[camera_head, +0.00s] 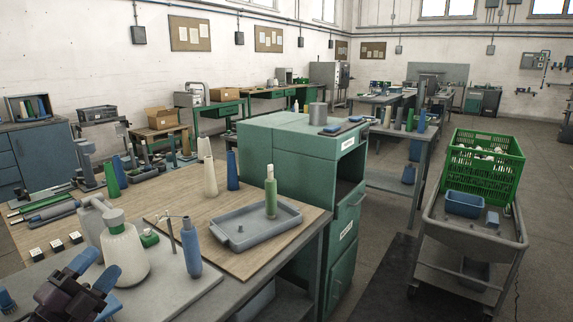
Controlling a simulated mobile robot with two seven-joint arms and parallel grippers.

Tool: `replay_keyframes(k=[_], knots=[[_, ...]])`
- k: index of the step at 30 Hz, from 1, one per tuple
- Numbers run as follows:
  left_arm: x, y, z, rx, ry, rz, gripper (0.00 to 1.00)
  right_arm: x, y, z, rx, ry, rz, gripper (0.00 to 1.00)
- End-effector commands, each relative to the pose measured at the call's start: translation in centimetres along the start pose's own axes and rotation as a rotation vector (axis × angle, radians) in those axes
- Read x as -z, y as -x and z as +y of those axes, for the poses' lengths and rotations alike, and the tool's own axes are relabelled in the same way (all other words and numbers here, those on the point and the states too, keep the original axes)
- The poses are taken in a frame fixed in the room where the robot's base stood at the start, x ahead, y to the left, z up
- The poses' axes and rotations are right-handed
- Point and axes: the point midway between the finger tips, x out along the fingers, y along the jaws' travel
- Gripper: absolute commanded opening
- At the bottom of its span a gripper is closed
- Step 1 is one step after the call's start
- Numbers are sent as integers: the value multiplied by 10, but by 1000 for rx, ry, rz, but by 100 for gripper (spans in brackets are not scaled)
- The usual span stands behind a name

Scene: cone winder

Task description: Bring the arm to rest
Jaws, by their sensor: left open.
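My left gripper (94,276) is at the bottom left, over the near edge of the workbench (50,275). It is dark with blue fingertips. The fingers are apart and nothing shows between them. It is in front of a white bottle (123,255), and I cannot tell whether they touch. My right gripper is not in view. A grey tray (236,232) on a wooden board (178,213) holds an upright green and pale cone (270,195).
A blue bottle (191,250) and a thin metal stand (171,240) are right of the white bottle. Pale and blue cones (232,172) stand behind the tray. A green cabinet (290,150) borders the bench. A cart (470,235) with a green crate (485,165) stands right.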

Motion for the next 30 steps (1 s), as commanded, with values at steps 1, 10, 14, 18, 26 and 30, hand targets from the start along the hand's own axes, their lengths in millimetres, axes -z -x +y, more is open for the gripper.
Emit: replay_keyframes(k=[1,10,14,18,26,30], knots=[[0,13,16,-43,65,-76,53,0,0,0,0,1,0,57],[6,97,94,-293,413,-543,53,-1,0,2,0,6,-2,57],[20,143,122,-401,557,-752,53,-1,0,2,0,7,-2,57],[43,195,146,-514,702,-979,53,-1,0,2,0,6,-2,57],[98,280,164,-695,912,-1358,53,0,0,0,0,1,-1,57],[118,306,164,-754,969,-1484,53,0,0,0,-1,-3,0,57]])
